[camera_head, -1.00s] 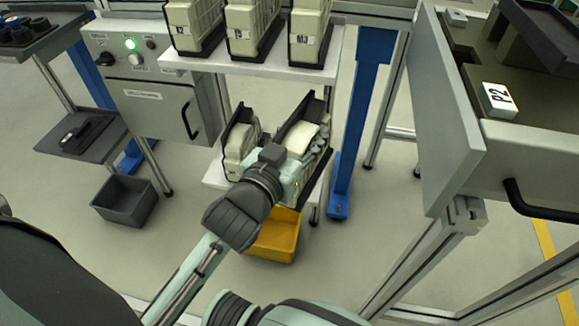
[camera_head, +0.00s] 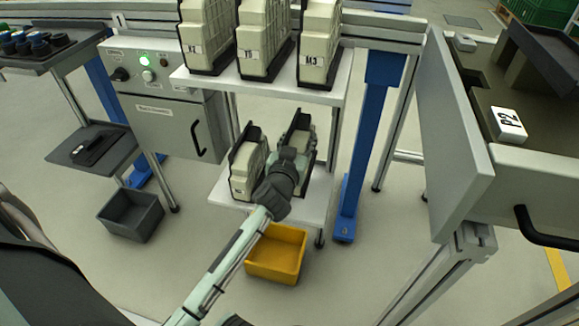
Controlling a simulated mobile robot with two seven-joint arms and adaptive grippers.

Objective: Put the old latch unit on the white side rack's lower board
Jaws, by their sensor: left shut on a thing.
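The white side rack has an upper board (camera_head: 333,92) and a lower board (camera_head: 312,211). Two pale latch units with dark backs are at the lower board. The left one (camera_head: 248,172) stands on it. My left gripper (camera_head: 296,156) is shut on the right one (camera_head: 301,134), which I take to be the old latch unit, and hides most of its front. This unit looks about upright, over or on the board; its base is hidden, so I cannot tell whether it touches. My right gripper is out of view.
Three labelled units (camera_head: 263,40) stand on the upper board, close above. A blue post (camera_head: 362,150) is right of the rack, a grey control box (camera_head: 160,115) left. A yellow bin (camera_head: 277,252) and grey bin (camera_head: 131,214) are on the floor. A P2-marked station (camera_head: 560,165) is at right.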

